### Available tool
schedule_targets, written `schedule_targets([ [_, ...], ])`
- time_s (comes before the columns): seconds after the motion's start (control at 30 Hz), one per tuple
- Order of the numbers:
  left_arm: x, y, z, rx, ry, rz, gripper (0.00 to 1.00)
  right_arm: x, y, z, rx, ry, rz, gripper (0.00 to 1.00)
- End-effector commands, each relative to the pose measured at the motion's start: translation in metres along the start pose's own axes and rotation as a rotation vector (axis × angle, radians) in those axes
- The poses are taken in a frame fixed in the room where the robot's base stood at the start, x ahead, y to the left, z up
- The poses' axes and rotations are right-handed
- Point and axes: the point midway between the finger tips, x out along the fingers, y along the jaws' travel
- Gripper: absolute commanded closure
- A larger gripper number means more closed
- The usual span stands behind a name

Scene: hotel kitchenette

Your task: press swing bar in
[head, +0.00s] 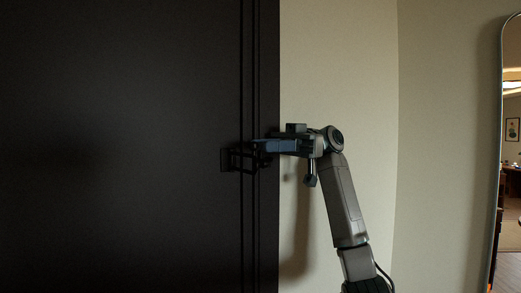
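The swing bar (236,158) is a small dark fitting mounted near the right edge of a tall dark door (110,150). My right gripper (259,155) reaches in from the right and points left, with its fingertips at or just in front of the fitting. The fingertips are dark against the dark door and overlap the bar, so I cannot tell whether they touch it or whether they are open or shut. My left gripper is not in view.
Vertical dark frame strips (250,60) run along the door's right side. A plain beige wall (340,70) lies right of it, and a rounded-edge mirror (511,150) stands at the far right. The space before the wall is clear apart from my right arm.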

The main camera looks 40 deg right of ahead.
Motion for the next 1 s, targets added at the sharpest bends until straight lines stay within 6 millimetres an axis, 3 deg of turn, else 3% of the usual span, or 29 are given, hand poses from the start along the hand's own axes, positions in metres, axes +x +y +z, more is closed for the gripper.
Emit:
schedule_targets([
  [0.2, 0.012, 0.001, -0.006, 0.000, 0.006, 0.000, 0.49, -0.047, 0.000, 0.001, -0.001, 0.003, 0.001, 0.75],
  [0.43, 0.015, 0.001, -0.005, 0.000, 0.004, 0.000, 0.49, -0.077, 0.000, 0.001, -0.001, 0.001, 0.000, 0.75],
  [0.8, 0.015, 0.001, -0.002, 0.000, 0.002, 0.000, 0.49, -0.083, 0.000, 0.001, 0.000, 0.000, 0.000, 0.75],
  [0.93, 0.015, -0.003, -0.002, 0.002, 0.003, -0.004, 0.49, -0.080, 0.004, 0.005, 0.009, -0.007, 0.004, 0.99],
  [1.0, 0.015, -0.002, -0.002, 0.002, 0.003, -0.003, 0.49, -0.074, 0.012, 0.016, 0.033, -0.022, 0.014, 1.00],
])
